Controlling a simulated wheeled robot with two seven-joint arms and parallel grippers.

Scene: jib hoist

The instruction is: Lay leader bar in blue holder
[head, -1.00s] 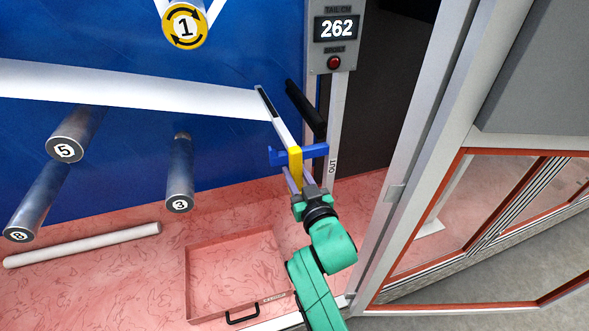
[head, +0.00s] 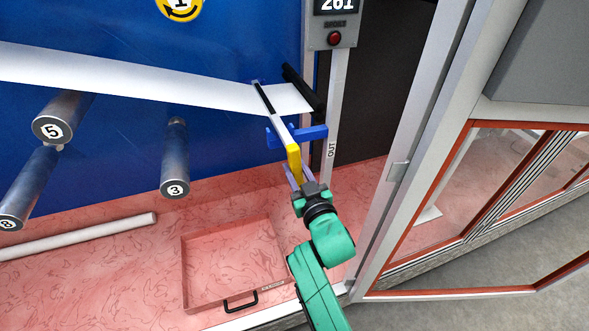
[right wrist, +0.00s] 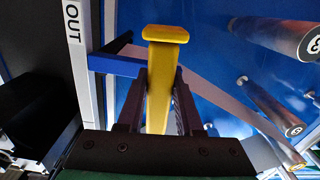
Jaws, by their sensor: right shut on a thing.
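The leader bar (head: 277,115) is a slim black and white bar with a yellow grip (head: 294,160) at its near end. My right gripper (head: 296,176) is shut on the yellow grip, which also stands between the fingers in the right wrist view (right wrist: 160,85). The blue holder (head: 312,133) is a bracket by the grey post, with a raised prong at its left. The bar crosses over the holder in the head view; I cannot tell whether it touches. The holder also shows in the right wrist view (right wrist: 115,66), left of the yellow grip. My left gripper is out of view.
A white web (head: 150,88) slants down from the left and passes behind the bar. A black roller (head: 303,90) is just right of it. Rollers 5 (head: 55,125) and 3 (head: 175,160) stick out at left. The grey post (head: 333,105) is close right; a tray (head: 195,285) lies below.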

